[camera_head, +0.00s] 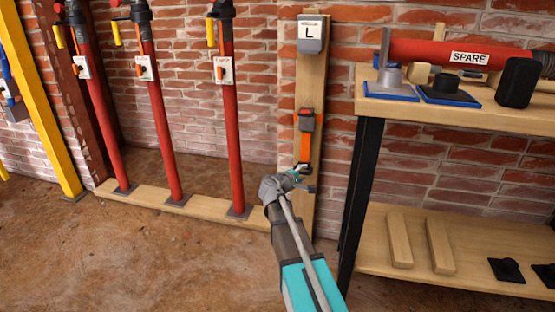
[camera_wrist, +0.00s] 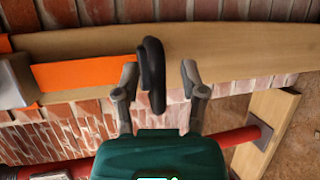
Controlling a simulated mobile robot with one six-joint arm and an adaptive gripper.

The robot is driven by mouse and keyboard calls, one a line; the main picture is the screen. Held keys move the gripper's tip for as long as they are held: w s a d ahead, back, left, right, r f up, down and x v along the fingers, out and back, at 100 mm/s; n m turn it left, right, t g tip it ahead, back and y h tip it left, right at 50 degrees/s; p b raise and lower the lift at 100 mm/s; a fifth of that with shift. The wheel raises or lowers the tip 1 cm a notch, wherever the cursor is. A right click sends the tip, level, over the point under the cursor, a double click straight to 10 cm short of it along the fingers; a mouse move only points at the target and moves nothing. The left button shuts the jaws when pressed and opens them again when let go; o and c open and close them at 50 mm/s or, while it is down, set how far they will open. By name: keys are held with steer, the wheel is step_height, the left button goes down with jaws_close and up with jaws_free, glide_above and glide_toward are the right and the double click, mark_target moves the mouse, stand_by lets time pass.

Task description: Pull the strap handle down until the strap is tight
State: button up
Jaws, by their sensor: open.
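An orange strap (camera_head: 306,148) hangs down a wooden post on the brick wall, below a grey buckle (camera_head: 306,119). In the wrist view the strap (camera_wrist: 80,74) runs in from the left, where part of a grey metal fitting (camera_wrist: 14,80) shows. A dark handle (camera_wrist: 152,75), like an upright bar in that view, is at the strap's end. My gripper (camera_wrist: 160,70) is open with one finger on each side of the handle; I see a gap at the right finger, and contact at the left is unclear. In the head view my gripper (camera_head: 298,178) hides much of the handle.
A grey box marked L (camera_head: 312,35) tops the wooden post (camera_head: 314,80). Red props (camera_head: 230,130) stand to the left on a floor plank (camera_head: 190,203). A workbench (camera_head: 430,107) with a spare red tube (camera_head: 440,54) stands close on the right; its dark leg (camera_head: 362,190) is near my arm.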

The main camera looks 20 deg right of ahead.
steer(key=shift+s+a+r+p, duration=0.15)
steer(key=shift+s+r+p, duration=0.1)
steer(key=shift+p, duration=0.2)
steer(key=shift+s+r+m+g+p, duration=0.15)
steer(key=shift+s+m+g+p, duration=0.25)
steer(key=shift+s+m+p, duration=0.3)
steer(key=s+a+r+m+g+y+p, duration=0.35)
steer(key=s+a+y+p, duration=0.35)
steer(key=s+a+p, duration=0.35)
steer(key=s+a+r+m+g+y+p, duration=0.3)
steer(key=s+a+y+p, duration=0.4)
steer(key=s+a, duration=0.55)
step_height(320, 180, up, 36)
steer(key=g+h+p, duration=0.1)
steer(key=p, duration=3.7)
steer(key=shift+s+d+r+p, duration=0.2)
steer(key=shift+s+d+p, duration=0.15)
